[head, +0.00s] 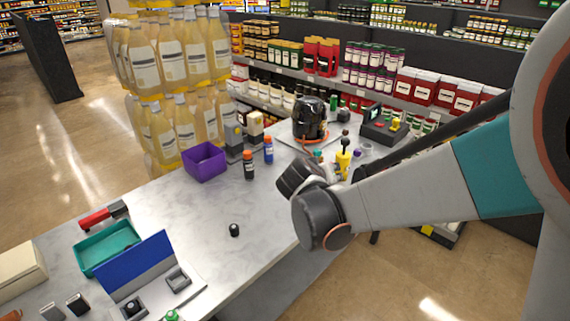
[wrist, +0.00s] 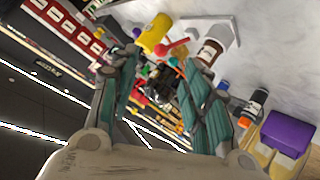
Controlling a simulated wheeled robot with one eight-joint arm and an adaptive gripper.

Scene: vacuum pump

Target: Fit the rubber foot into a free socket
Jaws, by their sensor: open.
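A small black round piece, which looks like the rubber foot (head: 234,230), stands alone on the grey table (head: 200,225). At the front left, a pale plate (head: 190,295) carries square dark holders; one holder (head: 178,281) looks empty, and another (head: 132,308) has a dark round piece in it. A black pump-like machine (head: 310,118) stands on a white board at the back. My gripper (wrist: 157,62) is open, with nothing seen held between its teal fingers in the wrist view. In the head view my arm hides its fingertips; it is well to the right of the foot.
A purple bin (head: 204,162), two small bottles (head: 249,165) and a yellow bottle (head: 343,163) stand toward the back. A teal tray (head: 106,247) and an upright blue panel (head: 136,266) are at the left. The table around the foot is clear.

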